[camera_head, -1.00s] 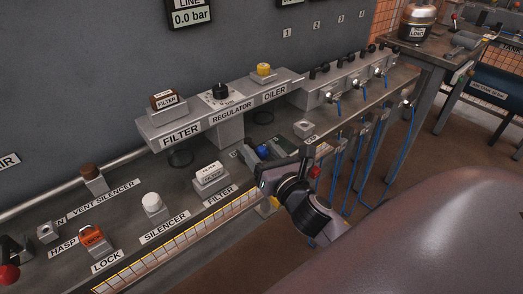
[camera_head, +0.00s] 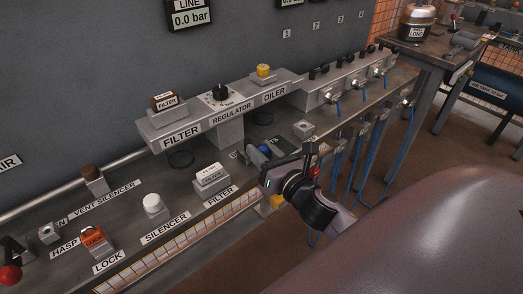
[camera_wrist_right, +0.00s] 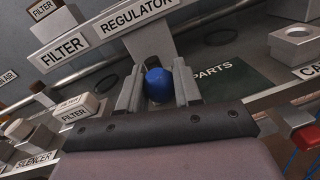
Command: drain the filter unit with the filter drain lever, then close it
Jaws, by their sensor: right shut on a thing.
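The filter unit (camera_head: 168,122) is the grey block labelled FILTER at the left end of the raised rail, with a brown-topped FILTER tag on it. My right gripper (camera_head: 262,153) is over the bench, right of and below the filter unit. In the right wrist view its fingers (camera_wrist_right: 156,92) are shut on a blue-capped thing (camera_wrist_right: 158,83), which also shows in the head view (camera_head: 264,148). I cannot tell what it is. A pale block labelled FILTER (camera_head: 211,174) stands on the bench left of the gripper. I cannot make out a filter drain lever. My left gripper is out of view.
The regulator (camera_head: 220,94) and oiler (camera_head: 264,75) sit along the rail. A dark PARTS mat (camera_wrist_right: 228,75) lies behind the fingers. A white silencer (camera_head: 153,204) and an orange lock (camera_head: 93,238) stand at left.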

